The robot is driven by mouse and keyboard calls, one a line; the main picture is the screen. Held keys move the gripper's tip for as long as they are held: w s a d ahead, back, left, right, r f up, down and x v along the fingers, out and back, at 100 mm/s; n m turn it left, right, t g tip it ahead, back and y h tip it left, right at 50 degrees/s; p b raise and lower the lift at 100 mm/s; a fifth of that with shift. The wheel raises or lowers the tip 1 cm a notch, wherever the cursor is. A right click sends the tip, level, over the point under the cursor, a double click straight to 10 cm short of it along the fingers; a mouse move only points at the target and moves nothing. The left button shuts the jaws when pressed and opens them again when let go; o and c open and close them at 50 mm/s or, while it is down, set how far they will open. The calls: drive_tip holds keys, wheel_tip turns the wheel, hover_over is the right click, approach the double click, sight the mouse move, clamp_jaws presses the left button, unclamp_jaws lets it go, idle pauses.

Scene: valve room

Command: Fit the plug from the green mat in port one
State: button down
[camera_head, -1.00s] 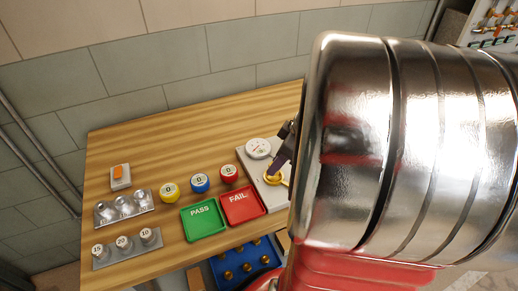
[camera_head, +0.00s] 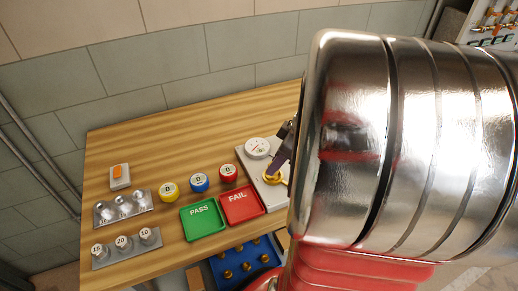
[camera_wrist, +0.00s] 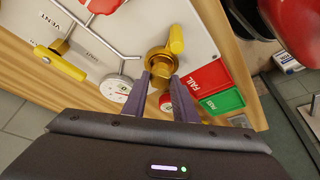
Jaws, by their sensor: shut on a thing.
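My gripper (camera_wrist: 161,85) is shut on a brass piece (camera_wrist: 158,64), at the edge of a pale panel (camera_wrist: 120,30) on the wooden bench. I cannot tell whether this piece is the plug or a fitting of the panel. A yellow lever (camera_wrist: 176,39) stands beside it. In the head view my gripper (camera_head: 282,158) is partly hidden by my arm, with the brass piece (camera_head: 274,178) below it. The green PASS tray (camera_head: 203,219) shows no plug on it; no other green mat is clear. No port number is readable.
A gauge (camera_head: 257,148) and a yellow VENT lever (camera_wrist: 60,62) sit on the panel. A red FAIL tray (camera_head: 242,204), coloured counters (camera_head: 199,183) and weights (camera_head: 123,244) stand left of it. A blue crate (camera_head: 216,267) with several brass pieces is below. The bench's back left is clear.

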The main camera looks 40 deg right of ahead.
drive_tip(key=shift+f, duration=1)
idle(1.8)
drive_tip(key=c, duration=1.4)
unclamp_jaws()
drive_tip(key=shift+o, duration=0.2)
drive_tip(key=shift+r, duration=4.05)
drive_tip(key=s+a+r+m+h, duration=0.1)
drive_tip(key=a+r+m, duration=0.1)
drive_tip(key=a, duration=1)
drive_tip(key=s+a+r+m+t+h, duration=0.1)
drive_tip(key=s+a+r+m, duration=0.1)
drive_tip(key=a, duration=1)
drive_tip(key=shift+m, duration=0.5)
drive_tip(key=shift+s, duration=0.1)
